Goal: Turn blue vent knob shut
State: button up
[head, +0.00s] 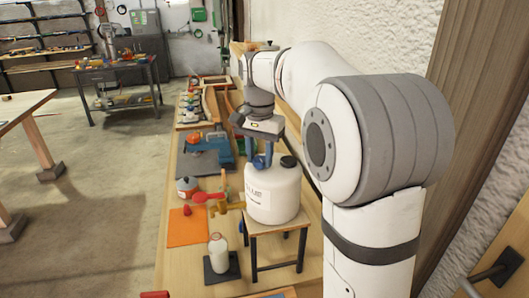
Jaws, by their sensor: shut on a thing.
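A white canister (272,193) with a printed label stands on a small wooden stand (283,240) with dark legs. The blue vent knob (259,163) is on the canister's top, left of a dark cap (288,161). My gripper (263,155) points down from above and is shut on the blue knob. The knob is small here and partly covered by the fingers, so its turn angle cannot be read. A tap with a red lever (207,197) sticks out to the left from the canister's lower side.
A white bottle (218,250) stands on a dark pad in front. An orange sheet (187,227) and a round orange-and-grey container (187,187) lie to the left. A rough white wall (390,40) borders the right.

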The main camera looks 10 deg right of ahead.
aim_at(260, 159)
jog(key=shift+w+r+m, duration=0.1)
jog(key=shift+m, duration=0.5)
jog(key=o, duration=0.9)
jog(key=shift+w+d, duration=0.1)
jog(key=shift+d, duration=0.05)
jog(key=shift+o, duration=0.5)
notch_tip(260, 159, up, 8)
jog(key=shift+f+b, duration=0.2)
jog(key=shift+b, duration=0.1)
